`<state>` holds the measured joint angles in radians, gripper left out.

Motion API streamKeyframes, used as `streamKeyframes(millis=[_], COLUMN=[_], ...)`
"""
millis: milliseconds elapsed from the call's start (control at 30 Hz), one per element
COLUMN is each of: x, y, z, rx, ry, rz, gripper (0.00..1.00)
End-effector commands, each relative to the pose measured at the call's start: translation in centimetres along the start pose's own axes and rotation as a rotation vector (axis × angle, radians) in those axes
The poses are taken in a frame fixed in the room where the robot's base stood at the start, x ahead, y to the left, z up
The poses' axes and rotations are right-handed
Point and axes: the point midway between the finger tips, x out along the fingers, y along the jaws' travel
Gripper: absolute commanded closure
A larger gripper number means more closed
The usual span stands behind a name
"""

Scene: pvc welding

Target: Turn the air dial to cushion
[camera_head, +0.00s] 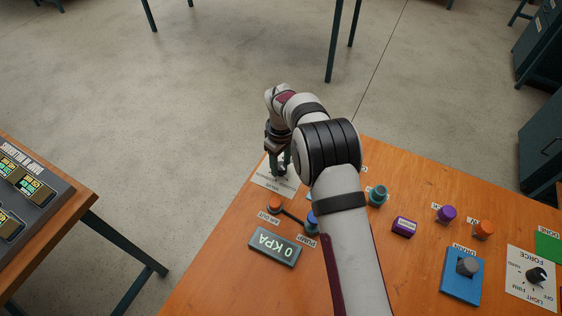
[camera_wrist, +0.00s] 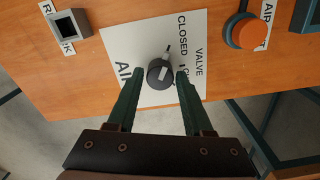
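The air dial (camera_wrist: 160,74) is a round dark knob with a pale strip on top, on a white card (camera_wrist: 140,42) on the orange table. The card reads AIR, VALVE and CLOSED; another label is partly hidden by the right finger. A small pointer or mark sits at the knob's upper edge in the wrist view, near CLOSED. My gripper (camera_wrist: 160,82) is open, with its green fingers on either side of the knob; I cannot tell if they touch it. In the head view my gripper (camera_head: 280,164) is over the card (camera_head: 266,182) and hides the dial.
An orange button (camera_wrist: 246,33) stands close to the card. A grey display reading 0 KPA (camera_head: 274,247) and a blue knob (camera_head: 311,220) are nearby. Purple (camera_head: 446,213) and orange (camera_head: 484,229) knobs and a force dial (camera_head: 536,276) are farther right. The table edge is close to the card.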

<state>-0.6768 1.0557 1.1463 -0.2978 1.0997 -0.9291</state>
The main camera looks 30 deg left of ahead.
Motion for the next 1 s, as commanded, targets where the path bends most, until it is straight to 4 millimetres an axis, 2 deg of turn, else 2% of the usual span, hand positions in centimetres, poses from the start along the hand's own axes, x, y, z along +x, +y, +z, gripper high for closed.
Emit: streamKeyframes(millis=[33,267,667,1000], x=[-0.01,-0.03,-0.04,-0.05], y=[0.00,0.01,0.01,0.03], z=[0.00,0.00,0.00,-0.01], rx=[0.000,0.000,0.054,0.313], ry=[0.000,0.000,0.000,0.000], rz=[0.000,0.000,0.000,0.000], gripper=[0.60,1.00,1.00,1.00])
